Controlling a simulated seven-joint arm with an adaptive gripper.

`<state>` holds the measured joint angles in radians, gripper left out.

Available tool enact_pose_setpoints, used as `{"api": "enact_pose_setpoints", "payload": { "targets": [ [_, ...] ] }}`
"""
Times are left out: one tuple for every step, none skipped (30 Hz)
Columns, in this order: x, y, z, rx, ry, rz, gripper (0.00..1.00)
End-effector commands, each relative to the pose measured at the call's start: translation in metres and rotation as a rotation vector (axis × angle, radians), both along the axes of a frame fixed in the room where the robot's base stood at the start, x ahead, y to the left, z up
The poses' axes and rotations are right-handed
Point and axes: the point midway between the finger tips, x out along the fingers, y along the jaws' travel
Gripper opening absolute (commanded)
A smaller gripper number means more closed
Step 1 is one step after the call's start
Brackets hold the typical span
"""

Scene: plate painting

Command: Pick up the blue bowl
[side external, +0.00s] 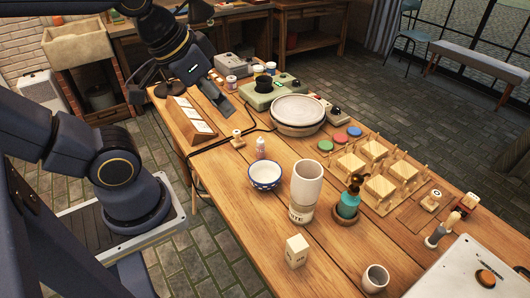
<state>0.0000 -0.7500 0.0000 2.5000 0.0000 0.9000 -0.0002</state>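The blue bowl (265,178) is a small bowl with a white inside and a blue patterned outside. It stands upright on the wooden table (225,172), near its front edge, and looks empty. My gripper (224,108) is at the upper left, above the far left part of the table, well apart from the bowl. It points down and to the right beside a slanted wooden rack. Its fingers are small and dark here, and I cannot tell whether they are open or shut. I see nothing held in it.
A small bottle (260,147) stands behind the bowl. A pale block (297,250) and cup (375,278) are nearer. A wooden rack (188,122) stands near my gripper.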

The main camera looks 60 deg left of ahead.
Motion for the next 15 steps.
{"api": "enact_pose_setpoints", "payload": {
  "targets": [
    [0.000,0.000,0.000,-0.003,-0.001,0.005,0.35],
    [0.001,0.000,0.001,-0.007,-0.007,0.015,0.35],
    [0.008,0.001,0.009,-0.014,-0.038,0.032,0.35],
    [0.015,0.003,0.017,-0.022,-0.058,0.050,0.35],
    [0.022,0.005,0.020,-0.028,-0.059,0.063,0.35],
    [0.031,0.007,0.021,-0.038,-0.052,0.079,0.35],
    [0.040,0.008,0.022,-0.043,-0.044,0.089,0.35],
    [0.049,0.009,0.021,-0.049,-0.032,0.101,0.35],
    [0.062,0.011,0.019,-0.056,-0.011,0.115,0.35],
    [0.073,0.012,0.015,-0.060,0.007,0.124,0.35],
    [0.084,0.013,0.010,-0.062,0.029,0.136,0.35],
    [0.099,0.015,0.002,-0.061,0.059,0.149,0.35],
    [0.110,0.016,-0.005,-0.058,0.083,0.157,0.35],
    [0.120,0.017,-0.014,-0.054,0.108,0.166,0.35],
    [0.133,0.017,-0.027,-0.045,0.144,0.175,0.35]
  ]
}}
